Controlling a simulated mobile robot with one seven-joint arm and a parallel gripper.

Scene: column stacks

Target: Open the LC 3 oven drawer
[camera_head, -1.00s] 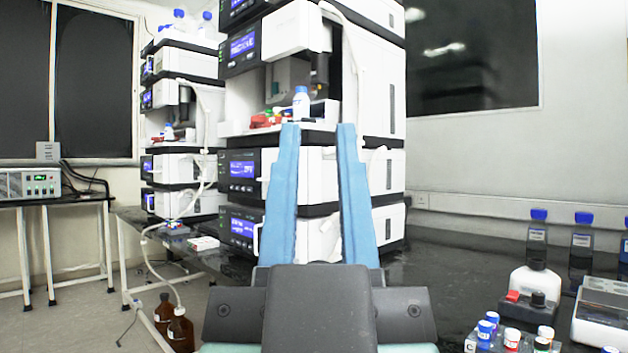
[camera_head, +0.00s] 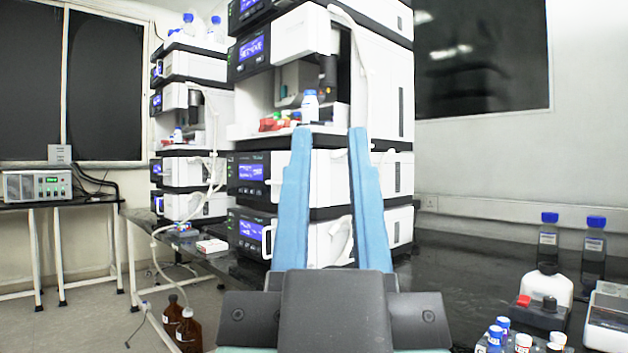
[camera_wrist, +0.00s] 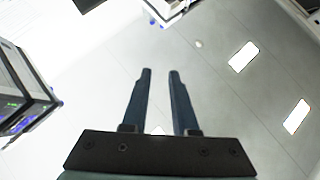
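The near instrument stack (camera_head: 383,75) stands on the dark bench, with several white modules piled up. My gripper (camera_head: 329,133) is open and empty. Its two blue fingers point up in front of the near stack, hiding part of its lower fronts. In the wrist view the fingers (camera_wrist: 160,72) are apart, with the ceiling behind.
A farther stack (camera_head: 190,65) stands behind on the left. A white-capped bottle shelf with a blue-topped bottle (camera_head: 310,105) is in the near stack. Blue-capped bottles (camera_head: 593,245) and a vial rack (camera_head: 520,342) stand at right. Brown bottles (camera_head: 187,328) are on the floor.

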